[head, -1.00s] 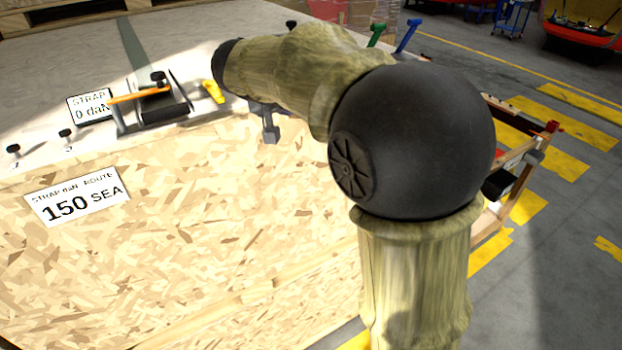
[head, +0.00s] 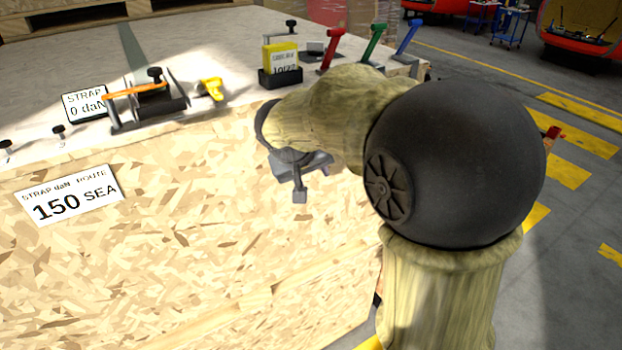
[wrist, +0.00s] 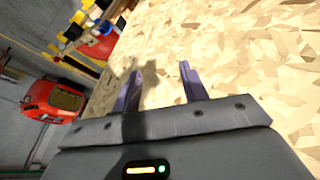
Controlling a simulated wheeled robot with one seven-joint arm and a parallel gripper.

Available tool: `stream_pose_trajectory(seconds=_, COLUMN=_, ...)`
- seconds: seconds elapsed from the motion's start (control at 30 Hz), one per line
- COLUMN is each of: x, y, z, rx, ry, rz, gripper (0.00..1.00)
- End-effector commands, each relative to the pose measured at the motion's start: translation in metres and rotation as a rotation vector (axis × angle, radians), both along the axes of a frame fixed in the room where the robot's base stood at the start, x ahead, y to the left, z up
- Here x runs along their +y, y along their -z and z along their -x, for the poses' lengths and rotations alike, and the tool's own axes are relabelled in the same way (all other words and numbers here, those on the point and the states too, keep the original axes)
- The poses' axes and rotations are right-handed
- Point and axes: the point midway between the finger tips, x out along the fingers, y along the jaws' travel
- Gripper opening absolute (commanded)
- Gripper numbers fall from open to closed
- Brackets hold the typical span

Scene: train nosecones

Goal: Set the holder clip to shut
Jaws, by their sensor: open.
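I cannot tell for sure which part is the holder clip. A black holder (head: 281,79) with a yellow block (head: 280,55) in it stands near the panel's far right edge in the head view. A grey piece (head: 313,50) lies beside it, too small to read as open or shut. A yellow clip-like piece (head: 211,88) lies further left, by the strap ratchet (head: 148,103). My gripper (head: 300,182) hangs over the wood-chip panel, in front of and below these parts, partly hidden by my arm. In the wrist view my gripper (wrist: 160,72) has its fingers apart with nothing between them.
Red (head: 331,50), green (head: 375,42) and blue (head: 407,38) levers stand to the right of the holder. Labels reading 150 (head: 70,195) and 0 daN (head: 85,104) sit at the left. Black knobs line the edge. Floor lies open to the right.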

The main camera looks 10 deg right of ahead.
Motion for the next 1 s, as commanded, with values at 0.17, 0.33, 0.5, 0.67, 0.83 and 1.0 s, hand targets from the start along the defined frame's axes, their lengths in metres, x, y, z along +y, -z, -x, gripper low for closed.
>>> stream_pose_trajectory(seconds=0.17, x=0.0, y=0.004, z=0.003, rx=0.008, ry=-0.004, rz=-0.007, gripper=0.43)
stream_pose_trajectory(seconds=0.33, x=0.0, y=0.004, z=0.002, rx=0.008, ry=-0.004, rz=-0.007, gripper=0.43)
stream_pose_trajectory(seconds=0.5, x=-0.002, y=0.016, z=0.009, rx=0.027, ry=-0.008, rz=-0.021, gripper=0.12)
stream_pose_trajectory(seconds=0.67, x=-0.006, y=0.07, z=0.041, rx=0.103, ry=-0.03, rz=-0.097, gripper=0.0)
stream_pose_trajectory(seconds=0.83, x=-0.01, y=0.149, z=0.101, rx=0.192, ry=-0.043, rz=-0.234, gripper=0.0)
stream_pose_trajectory(seconds=1.0, x=-0.012, y=0.201, z=0.152, rx=0.22, ry=-0.024, rz=-0.333, gripper=0.0)
